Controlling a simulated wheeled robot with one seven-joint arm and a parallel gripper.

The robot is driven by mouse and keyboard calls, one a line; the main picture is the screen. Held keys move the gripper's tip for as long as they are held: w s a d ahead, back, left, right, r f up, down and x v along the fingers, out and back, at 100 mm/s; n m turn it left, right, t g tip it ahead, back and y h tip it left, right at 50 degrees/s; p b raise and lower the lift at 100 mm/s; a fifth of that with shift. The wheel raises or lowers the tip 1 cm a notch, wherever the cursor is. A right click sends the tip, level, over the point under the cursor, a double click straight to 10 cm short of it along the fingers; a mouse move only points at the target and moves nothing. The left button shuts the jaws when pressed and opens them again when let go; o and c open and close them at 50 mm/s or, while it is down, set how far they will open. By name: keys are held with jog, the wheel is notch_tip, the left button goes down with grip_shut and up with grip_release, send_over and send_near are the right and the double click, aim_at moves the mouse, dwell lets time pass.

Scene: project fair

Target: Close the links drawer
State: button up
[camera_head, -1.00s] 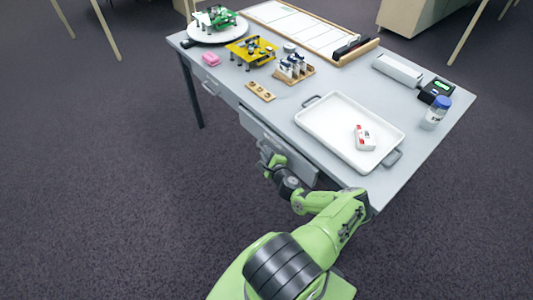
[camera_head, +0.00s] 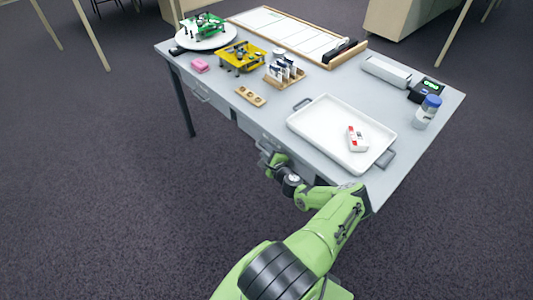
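The grey front of the drawer (camera_head: 248,127) shows under the near long edge of the grey table (camera_head: 215,105). It sits close to the table's edge, and no open inside shows. I cannot tell whether it is fully flush, and no label on it can be read. My gripper (camera_head: 265,152) is at the drawer front, low beside the table edge, and seems to touch it. The fingers are small and dark, so I cannot tell whether they are open or shut. My gripper and arm hide the right part of the front.
Another drawer front (camera_head: 201,92) is to the left. On the table are a white tray (camera_head: 315,135) with a small red-and-white box (camera_head: 357,139), a wooden holder (camera_head: 251,96), a yellow model (camera_head: 242,57) and a blue-capped jar (camera_head: 427,112). Floor to the left is clear.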

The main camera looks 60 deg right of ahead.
jog(key=shift+s+d+r, duration=0.1)
jog(key=shift+r, duration=0.1)
jog(key=p+v, duration=0.4)
jog(key=v, duration=1.1)
jog(key=shift+s+a, duration=0.25)
jog(key=shift+f, duration=0.15)
